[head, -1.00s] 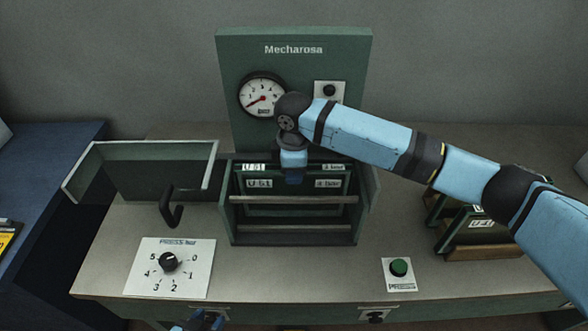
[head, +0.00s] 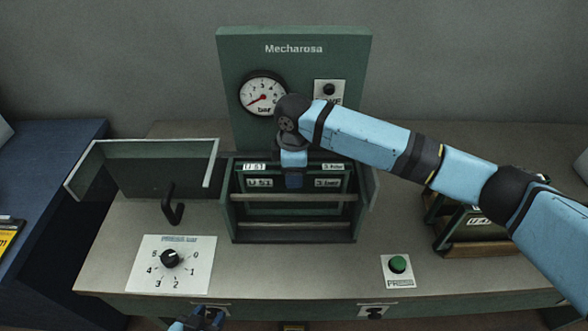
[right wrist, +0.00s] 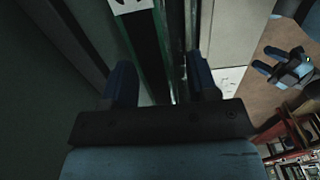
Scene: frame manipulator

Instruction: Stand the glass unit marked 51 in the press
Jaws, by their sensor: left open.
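The glass unit marked U 51 (head: 260,183) stands upright in the green press (head: 292,240), behind two horizontal bars. Its labels also read 3 bar. My right gripper (head: 294,182) points down at the unit's upper middle. In the right wrist view, its two blue fingers (right wrist: 162,85) are apart, with a green-edged frame and a dark gap between them; contact is not clear. My left gripper (head: 203,319) is open and empty at the bottom edge, in front of the table. The press's door (head: 147,150) is swung open to the left, with a black handle.
A rack (head: 480,249) with other glass units stands at the right, partly behind my right arm. A pressure dial (head: 169,259) and a green button (head: 398,265) are on the tabletop. A gauge (head: 263,94) is on the back panel. The table's middle front is clear.

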